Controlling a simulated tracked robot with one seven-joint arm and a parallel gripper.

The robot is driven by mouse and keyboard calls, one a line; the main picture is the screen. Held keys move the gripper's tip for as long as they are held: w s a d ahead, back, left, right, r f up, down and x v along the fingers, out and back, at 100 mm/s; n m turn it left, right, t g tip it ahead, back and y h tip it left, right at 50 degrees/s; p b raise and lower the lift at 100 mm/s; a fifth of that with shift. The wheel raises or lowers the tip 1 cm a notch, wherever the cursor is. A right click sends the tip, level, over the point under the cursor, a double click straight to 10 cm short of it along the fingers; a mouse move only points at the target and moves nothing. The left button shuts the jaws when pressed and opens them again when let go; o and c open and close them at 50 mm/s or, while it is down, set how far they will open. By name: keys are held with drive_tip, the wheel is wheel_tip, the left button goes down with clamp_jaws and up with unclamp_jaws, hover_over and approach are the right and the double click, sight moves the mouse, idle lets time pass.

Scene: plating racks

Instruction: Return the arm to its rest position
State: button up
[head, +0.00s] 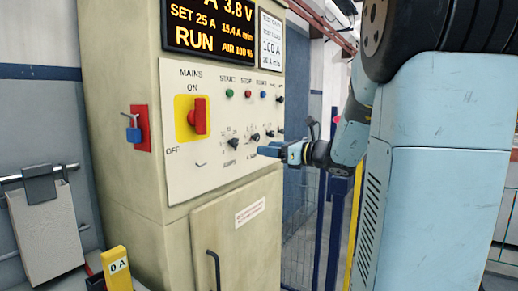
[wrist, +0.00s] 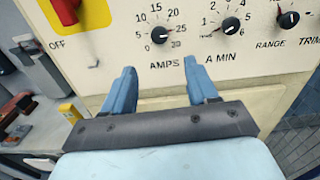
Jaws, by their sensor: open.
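My gripper (wrist: 163,88) is open and empty, its two blue fingers pointing at the lower part of the control panel (wrist: 115,40). In the wrist view the AMPS knob (wrist: 159,35) shows between and beyond the fingertips, and the A MIN knob (wrist: 231,25) is just to the right. I cannot tell whether a fingertip touches the panel. In the head view my gripper (head: 262,151) is in front of the cream cabinet (head: 120,120), below the row of knobs, with the forearm reaching in from the right.
The red MAINS switch (head: 198,116) on its yellow plate stands upright at ON. The display (head: 209,26) reads 3.8 V and RUN. A blue padlock (head: 134,134) hangs on the cabinet's left side. A yellow post (head: 117,268) marked 0 A stands at lower left. Blue fence posts (head: 338,230) stand right of the cabinet.

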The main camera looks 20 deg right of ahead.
drive_tip(key=shift+s+d, duration=0.35)
drive_tip(key=shift+s, duration=0.2)
